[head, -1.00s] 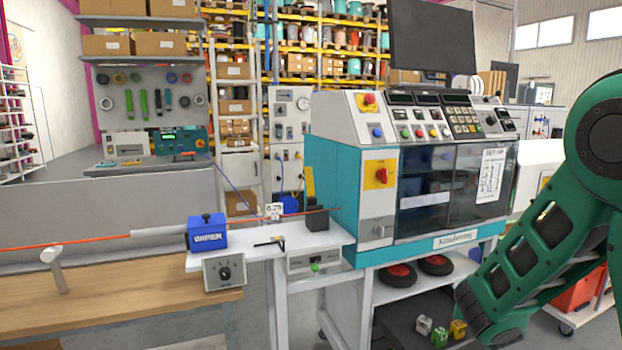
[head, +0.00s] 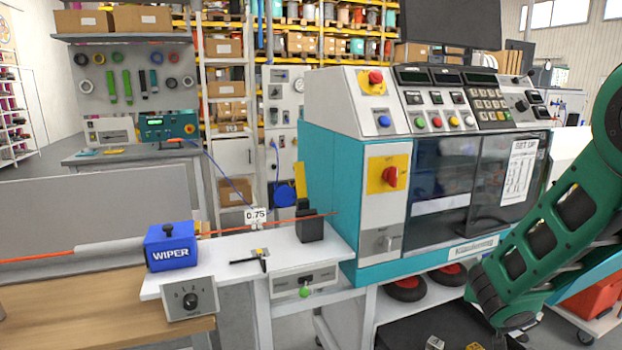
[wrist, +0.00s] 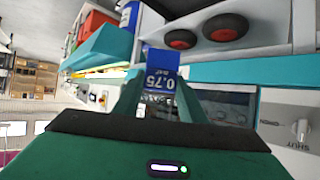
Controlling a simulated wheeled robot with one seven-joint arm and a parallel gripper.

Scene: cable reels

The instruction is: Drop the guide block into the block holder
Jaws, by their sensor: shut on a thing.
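The guide block (wrist: 162,72) is blue with a white 0.75 label. My gripper (wrist: 160,88) is shut on it, with the block between the two green fingertips in the wrist view. In the head view my green arm reaches down at the right, and its gripper and the block are out of sight. A black upright block (head: 310,224), which looks like the block holder, stands on the white shelf (head: 215,262) left of the teal machine. A 0.75 tag (head: 256,216) stands behind that shelf's middle. The orange cable (head: 283,220) runs toward the black block.
The blue wiper box (head: 171,246) and a small black tool (head: 250,260) are on the shelf. The teal machine (head: 330,190) rises to its right. Other small blocks, one pale (head: 434,342), lie on a dark low tray. Red-hubbed wheels (head: 405,287) lie under the machine.

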